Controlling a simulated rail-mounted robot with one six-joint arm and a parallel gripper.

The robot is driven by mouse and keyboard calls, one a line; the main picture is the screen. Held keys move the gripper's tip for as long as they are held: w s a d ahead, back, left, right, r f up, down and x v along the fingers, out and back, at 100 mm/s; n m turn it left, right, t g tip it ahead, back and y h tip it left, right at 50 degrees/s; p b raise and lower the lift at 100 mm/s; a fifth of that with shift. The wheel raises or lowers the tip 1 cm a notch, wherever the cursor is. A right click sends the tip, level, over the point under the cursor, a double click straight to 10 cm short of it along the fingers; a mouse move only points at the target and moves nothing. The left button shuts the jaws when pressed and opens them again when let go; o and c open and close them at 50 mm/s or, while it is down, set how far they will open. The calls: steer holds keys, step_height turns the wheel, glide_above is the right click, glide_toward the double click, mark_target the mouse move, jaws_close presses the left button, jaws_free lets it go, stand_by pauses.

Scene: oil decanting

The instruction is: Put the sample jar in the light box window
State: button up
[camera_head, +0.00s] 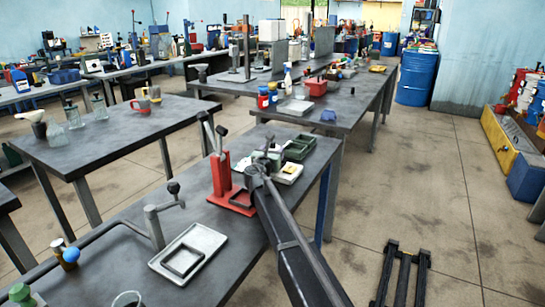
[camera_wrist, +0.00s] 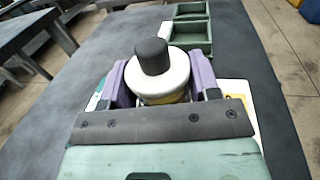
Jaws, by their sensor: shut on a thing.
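My gripper (camera_wrist: 163,88) has its two purple fingers closed on the sides of a round jar. The jar has a white top (camera_wrist: 178,66) with a dark grey knob and a strip of yellow just below; I take it to be the sample jar. Its lower part is hidden by my gripper. In the head view my gripper (camera_head: 268,160) is at the near bench, beside a white flat unit (camera_head: 290,173) with a yellow patch. The white unit's edge shows right of the jar in the wrist view (camera_wrist: 243,98). I cannot tell which thing is the light box window.
A red stand (camera_head: 222,178) with a dark lever is just left of my arm. Green trays (camera_head: 300,147) lie beyond my gripper. A white tray (camera_head: 207,239) with a dark square frame lies nearer on the bench. Bare bench top lies between other things. The floor at right is mostly clear.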

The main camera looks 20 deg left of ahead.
steer(key=shift+f, duration=0.15)
steer(key=o, duration=1)
steer(key=shift+o, duration=0.2)
steer(key=shift+r, duration=0.2)
steer(key=s, duration=1.2)
steer(key=shift+d, duration=0.4)
steer(key=s+d+f+m+g+h, duration=0.3)
steer(key=d+m, duration=0.4)
steer(key=d, duration=0.6)
steer(key=s+d+f+m+g+h, duration=0.1)
steer(key=d+f+m+g+h, duration=0.2)
steer(key=d+m, duration=0.65)
steer(key=s+d+f+m+g+h, duration=0.15)
steer(key=d+f+m+g, duration=0.3)
steer(key=d, duration=1.05)
steer(key=s+d+f+m+g+y, duration=0.3)
steer(key=s+d+m, duration=0.3)
steer(key=s+m, duration=0.2)
steer(key=s+d+f+m+g+y, duration=0.3)
steer(key=s+d+m, duration=0.3)
steer(key=s, duration=0.6)
steer(key=shift+d+f+m+g, duration=0.35)
steer(key=shift+m+g, duration=0.4)
steer(key=shift+m, duration=0.15)
